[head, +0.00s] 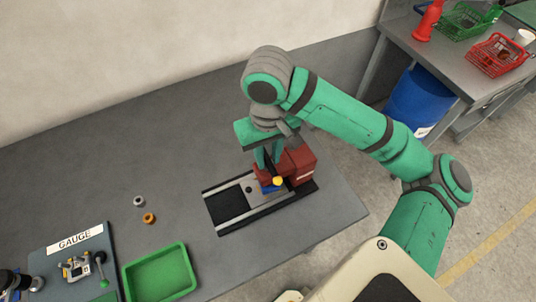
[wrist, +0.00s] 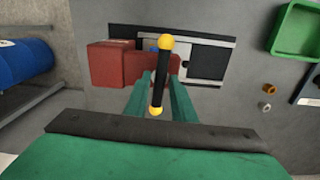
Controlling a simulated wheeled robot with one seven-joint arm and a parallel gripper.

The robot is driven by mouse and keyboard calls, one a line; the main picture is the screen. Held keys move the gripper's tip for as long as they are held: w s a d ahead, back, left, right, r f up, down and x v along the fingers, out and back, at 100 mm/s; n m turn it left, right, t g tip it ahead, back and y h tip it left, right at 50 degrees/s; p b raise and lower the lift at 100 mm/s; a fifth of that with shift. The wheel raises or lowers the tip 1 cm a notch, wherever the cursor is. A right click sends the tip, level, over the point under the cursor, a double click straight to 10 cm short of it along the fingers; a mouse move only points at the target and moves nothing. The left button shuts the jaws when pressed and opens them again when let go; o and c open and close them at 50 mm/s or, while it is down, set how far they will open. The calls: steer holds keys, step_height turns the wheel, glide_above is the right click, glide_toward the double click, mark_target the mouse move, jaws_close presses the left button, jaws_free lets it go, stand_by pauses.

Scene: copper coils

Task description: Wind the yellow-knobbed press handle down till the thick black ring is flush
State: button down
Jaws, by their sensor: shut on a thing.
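The press is a red body (head: 301,163) on a dark base with pale rails (head: 228,205). The red body also shows in the wrist view (wrist: 108,66). Its handle is a black bar (wrist: 161,75) with a yellow knob (wrist: 165,42) at the far end and another at the near end. One yellow knob also shows in the head view (head: 278,181). My gripper (wrist: 160,84) is shut on the handle bar, one green finger on each side. In the head view my gripper (head: 266,160) is over the press. I cannot make out the thick black ring.
A green tray (head: 160,272) and a gauge board (head: 72,262) lie at the lower left. A grey ring (head: 139,201) and an orange ring (head: 149,218) lie on the bench. A blue drum (head: 418,100) stands beyond the bench. The bench left of the press is mostly clear.

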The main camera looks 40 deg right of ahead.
stand_by(0.3)
steer(key=m, duration=0.4)
steer(key=shift+f, duration=0.15)
steer(key=m, duration=0.4)
steer(key=shift+s+a+f, duration=0.1)
steer(key=shift+f, duration=0.05)
steer(key=c, duration=1.8)
jaws_free()
steer(key=shift+o, duration=0.2)
